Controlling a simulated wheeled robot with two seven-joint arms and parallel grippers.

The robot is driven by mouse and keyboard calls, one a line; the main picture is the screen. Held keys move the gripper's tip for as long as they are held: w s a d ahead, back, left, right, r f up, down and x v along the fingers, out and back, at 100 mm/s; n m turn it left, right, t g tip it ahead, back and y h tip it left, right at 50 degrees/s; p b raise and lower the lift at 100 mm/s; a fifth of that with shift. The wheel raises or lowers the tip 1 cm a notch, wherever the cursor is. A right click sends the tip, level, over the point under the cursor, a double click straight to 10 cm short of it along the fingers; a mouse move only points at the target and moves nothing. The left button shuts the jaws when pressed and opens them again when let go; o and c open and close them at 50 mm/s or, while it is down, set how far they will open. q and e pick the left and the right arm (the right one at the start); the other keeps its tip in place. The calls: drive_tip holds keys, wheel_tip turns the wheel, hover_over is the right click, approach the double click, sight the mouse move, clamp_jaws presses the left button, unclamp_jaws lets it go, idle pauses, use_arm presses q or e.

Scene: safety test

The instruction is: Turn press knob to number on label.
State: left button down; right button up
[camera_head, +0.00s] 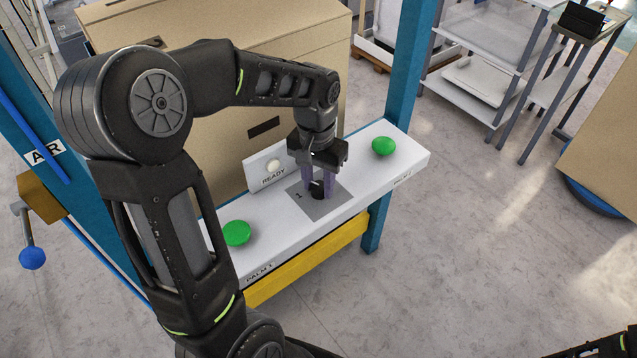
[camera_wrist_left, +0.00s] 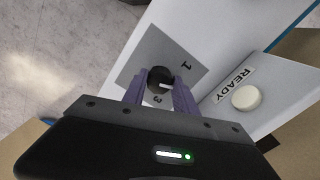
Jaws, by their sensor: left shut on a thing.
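The black press knob (camera_head: 317,190) sits on a grey square plate (camera_head: 334,206) in the middle of the white panel. My left gripper (camera_head: 318,188) comes down from above and is shut on the knob, with one purple finger on each side. In the left wrist view, the knob (camera_wrist_left: 157,76) has a white pointer mark toward the right finger. The plate there shows a 1 (camera_wrist_left: 186,65) and a 3 (camera_wrist_left: 157,100); other markings are hidden or unreadable. I cannot make out a separate label giving a number.
Green palm buttons stand on the panel, left (camera_head: 236,233) and right (camera_head: 383,146). A READY sign (camera_head: 273,177) with a pale lamp (camera_head: 273,165) stands just behind the knob. Blue posts (camera_head: 409,70) flank the panel. A blue-balled lever (camera_head: 32,257) is at far left.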

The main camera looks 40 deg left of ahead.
sight(318, 186)
use_arm(q)
drive_tip(key=n, duration=0.3)
drive_tip(key=shift+n, duration=0.3)
drive_tip(key=n+b, duration=0.1)
drive_tip(key=n, duration=0.3)
idle(0.4)
drive_tip(key=c, duration=1)
unclamp_jaws()
drive_tip(key=shift+o, duration=0.2)
wheel_tip(318, 186, up, 8)
drive_tip(key=shift+s+f, duration=0.1)
